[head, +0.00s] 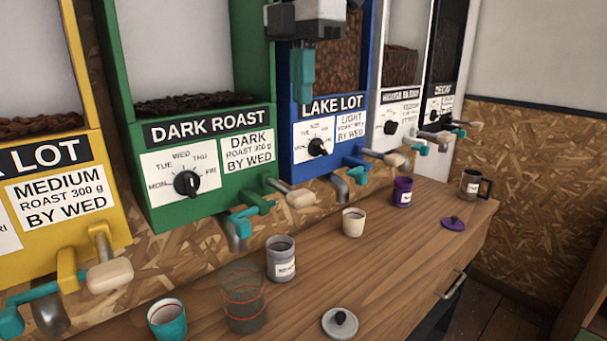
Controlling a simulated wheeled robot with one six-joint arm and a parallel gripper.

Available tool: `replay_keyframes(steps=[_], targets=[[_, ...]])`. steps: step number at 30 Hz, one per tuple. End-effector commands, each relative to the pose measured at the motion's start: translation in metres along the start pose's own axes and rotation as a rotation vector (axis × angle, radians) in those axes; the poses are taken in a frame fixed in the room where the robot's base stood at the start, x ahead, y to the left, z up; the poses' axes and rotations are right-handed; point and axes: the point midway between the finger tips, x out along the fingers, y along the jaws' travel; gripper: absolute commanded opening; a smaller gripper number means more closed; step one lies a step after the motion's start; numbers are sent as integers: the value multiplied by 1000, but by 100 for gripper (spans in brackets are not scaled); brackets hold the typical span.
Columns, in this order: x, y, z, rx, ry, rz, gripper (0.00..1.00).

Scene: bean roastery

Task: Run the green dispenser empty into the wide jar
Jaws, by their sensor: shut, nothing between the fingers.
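The green dispenser (197,213) is labelled DARK ROAST, and a low layer of dark beans (193,103) shows in its window. Its front has a day dial (187,183), a lever with a pale handle (300,199), a teal handle (245,222) and a grey spout (236,241). A wide clear jar (244,312) with red lines stands on the counter, in front of and below that spout; I see no beans in it. My gripper (302,88) is shut and empty, raised in front of the blue dispenser, right of the green one.
Yellow (55,225), blue (335,118), white (400,105) and black dispensers line the wall, their levers sticking out. The wooden counter (385,265) holds a teal cup (168,320), labelled grey jar (281,260), cream cup (353,223), purple canister (402,192), dark mug (471,185) and loose lids (340,323).

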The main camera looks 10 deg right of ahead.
Motion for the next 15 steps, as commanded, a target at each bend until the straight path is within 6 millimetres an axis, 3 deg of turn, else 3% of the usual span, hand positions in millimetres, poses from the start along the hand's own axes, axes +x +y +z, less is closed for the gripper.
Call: replay_keyframes(steps=[7,15], targets=[[19,0,0,2,0,-2,0],[76,-1,0,2,0,-3,0]])
